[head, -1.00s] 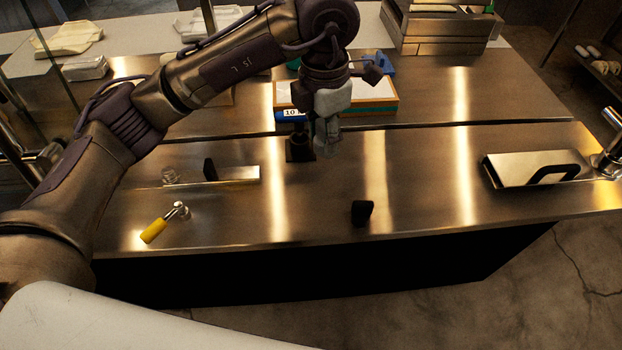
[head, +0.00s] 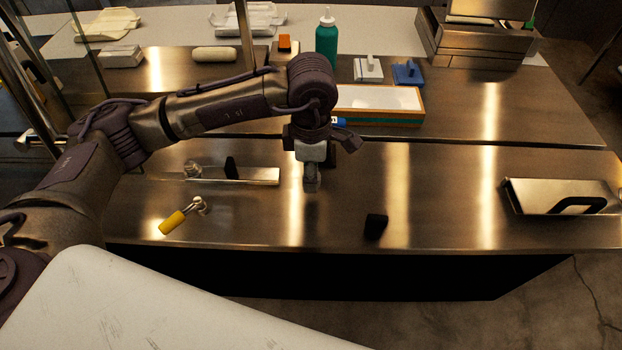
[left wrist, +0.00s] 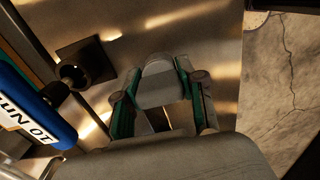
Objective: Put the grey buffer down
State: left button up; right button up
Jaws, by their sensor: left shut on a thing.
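My left gripper (head: 311,182) points down over the front steel counter, near its middle. In the left wrist view its two green-padded fingers (left wrist: 163,108) are shut on the grey buffer (left wrist: 160,82), which sits between them. In the head view the buffer is small and hard to tell from the fingers. Whether its lower side touches the counter, I cannot tell. My right gripper is in neither view.
A black stand (left wrist: 85,62) and a blue labelled thing (left wrist: 28,105) are close by. A black block (head: 375,226) lies near the front edge. A yellow-handled tool (head: 172,222) and a steel plate with black handle (head: 240,176) lie left. Counter (head: 440,200) right of the block is clear.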

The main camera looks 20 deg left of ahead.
aim_at(311, 195)
pick_arm(q)
notch_tip(311, 195, down, 3)
jog(key=shift+f+p, duration=0.15)
jog(key=shift+p, duration=0.5)
jog(key=shift+f, duration=0.35)
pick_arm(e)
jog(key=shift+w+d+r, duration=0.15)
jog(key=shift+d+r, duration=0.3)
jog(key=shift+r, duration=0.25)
pick_arm(q)
jog(key=shift+f, duration=0.15)
jog(key=o, duration=0.9)
jog(key=shift+o, duration=0.2)
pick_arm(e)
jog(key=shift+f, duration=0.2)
